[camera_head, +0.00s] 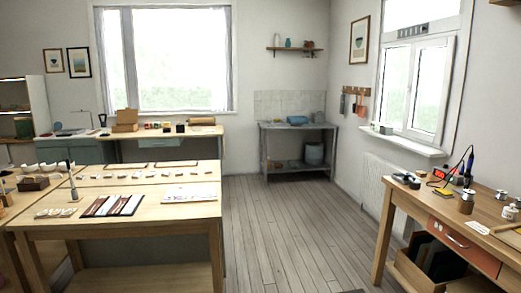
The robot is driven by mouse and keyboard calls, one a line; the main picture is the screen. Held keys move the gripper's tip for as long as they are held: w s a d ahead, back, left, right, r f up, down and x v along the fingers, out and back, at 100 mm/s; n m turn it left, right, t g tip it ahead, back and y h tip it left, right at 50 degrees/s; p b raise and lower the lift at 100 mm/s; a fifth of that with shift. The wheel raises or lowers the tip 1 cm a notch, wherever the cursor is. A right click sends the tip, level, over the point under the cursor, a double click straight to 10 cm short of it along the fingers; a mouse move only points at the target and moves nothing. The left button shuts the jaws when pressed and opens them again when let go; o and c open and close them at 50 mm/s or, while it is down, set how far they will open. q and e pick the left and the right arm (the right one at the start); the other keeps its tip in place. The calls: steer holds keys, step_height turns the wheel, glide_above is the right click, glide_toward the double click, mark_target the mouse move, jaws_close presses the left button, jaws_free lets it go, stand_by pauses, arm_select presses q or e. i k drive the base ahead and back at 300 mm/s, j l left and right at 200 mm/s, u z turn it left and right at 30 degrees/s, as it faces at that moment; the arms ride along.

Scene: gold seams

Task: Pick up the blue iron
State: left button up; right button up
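A blue-handled tool that looks like a soldering iron (469,161) stands upright at the back of the wooden workbench (399,192) on the right. A dark cable arcs above it. It is small in the picture, and its lower end is hard to make out. Neither of my grippers is in view.
A red-orange device (439,173) and small metal containers (466,204) share the right bench. A large wooden table (130,225) with craft pieces stands at left. A grey metal table (298,126) is at the back wall. The wooden floor (275,225) between is clear.

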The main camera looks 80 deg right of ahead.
mark_target(471, 158)
steer(key=z, duration=2.45)
steer(key=l+z, duration=0.1)
steer(key=z, duration=0.35)
steer(key=i+z, duration=0.1)
steer(key=z, duration=0.4)
steer(key=l+z, duration=0.1)
steer(key=z, duration=0.35)
steer(key=i+l, duration=0.2)
steer(key=i, duration=0.25)
steer(key=i+l+z, duration=0.15)
steer(key=i, duration=0.25)
steer(key=i+l, duration=0.2)
steer(key=i, duration=0.25)
